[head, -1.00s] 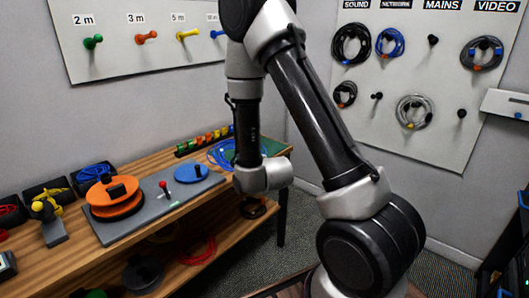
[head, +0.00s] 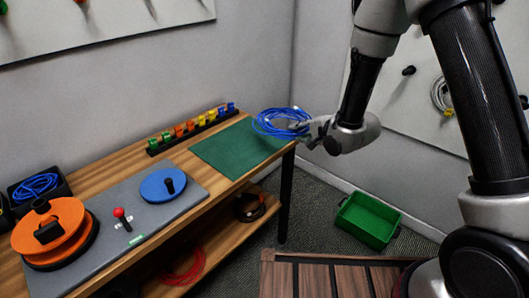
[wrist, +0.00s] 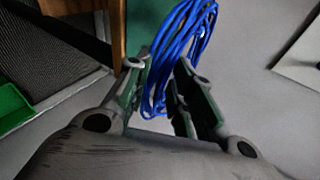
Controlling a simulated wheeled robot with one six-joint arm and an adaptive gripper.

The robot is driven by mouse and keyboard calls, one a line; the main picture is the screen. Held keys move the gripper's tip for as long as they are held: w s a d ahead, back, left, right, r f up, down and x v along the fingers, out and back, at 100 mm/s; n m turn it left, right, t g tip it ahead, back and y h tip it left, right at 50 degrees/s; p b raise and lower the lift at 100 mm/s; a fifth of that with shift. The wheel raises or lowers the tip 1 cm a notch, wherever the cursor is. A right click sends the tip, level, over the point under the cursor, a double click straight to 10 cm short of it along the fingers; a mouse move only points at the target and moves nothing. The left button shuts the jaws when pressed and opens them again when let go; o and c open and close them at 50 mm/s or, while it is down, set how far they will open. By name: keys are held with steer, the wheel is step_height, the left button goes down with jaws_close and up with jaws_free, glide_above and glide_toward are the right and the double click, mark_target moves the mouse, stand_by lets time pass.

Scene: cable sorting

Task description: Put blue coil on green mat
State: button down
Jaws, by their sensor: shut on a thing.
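The blue coil (head: 272,121) is a ring of looped cable at the far right end of the wooden bench. It overlaps the far right part of the green mat (head: 225,152) in the head view; I cannot tell whether it touches the mat. My gripper (head: 304,127) is shut on the coil's right side, near the bench's right end. In the wrist view, the blue coil (wrist: 188,35) passes between the fingers of my gripper (wrist: 160,75). Most of the mat is bare.
A row of coloured clips (head: 190,128) stands behind the mat. A grey board (head: 120,225) with a blue disc (head: 162,185) and an orange reel (head: 50,232) lies to the left. A green crate (head: 368,222) is on the floor at right. A red cable (head: 187,268) lies on the lower shelf.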

steer(key=s+a+f+n+g+y, duration=0.1)
steer(key=s+a+n+g, duration=0.15)
steer(key=a, duration=0.35)
steer(key=shift+w+a+f, duration=0.1)
steer(key=shift+a+f, duration=0.1)
steer(key=shift+f, duration=2.1)
steer(key=shift+a+f, duration=0.15)
steer(key=shift+f, duration=2.15)
steer(key=shift+f, duration=0.15)
steer(key=c, duration=1.2)
jaws_free()
steer(key=shift+c, duration=0.2)
